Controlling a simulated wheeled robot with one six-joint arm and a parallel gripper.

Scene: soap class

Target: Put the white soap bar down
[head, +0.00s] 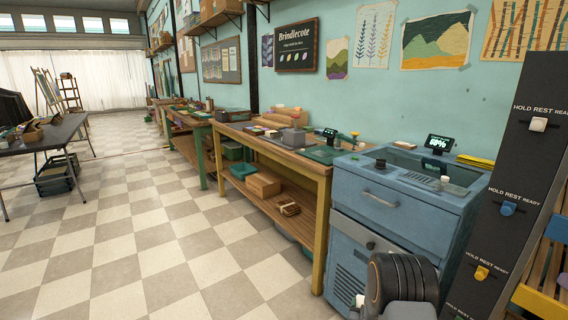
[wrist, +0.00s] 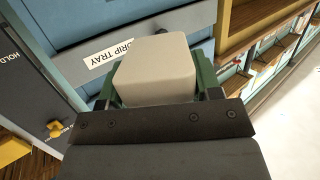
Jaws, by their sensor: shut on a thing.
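The white soap bar (wrist: 153,68) is a pale block with rounded edges in the wrist view. My gripper (wrist: 156,84) is shut on it, with a green finger on either side. The bar is in front of a blue cabinet face with a "DRIP TRAY" label (wrist: 112,56). I cannot tell whether it touches anything besides the fingers. In the head view my dark arm end covers the lower right, and a small white patch beside it looks like the bar (head: 359,300).
A blue machine (head: 400,200) with a display stands at the right, beside a wooden workbench (head: 255,150) holding trays and blocks. A dark panel (head: 520,165) marked HOLD, REST, READY carries white, blue and yellow knobs.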

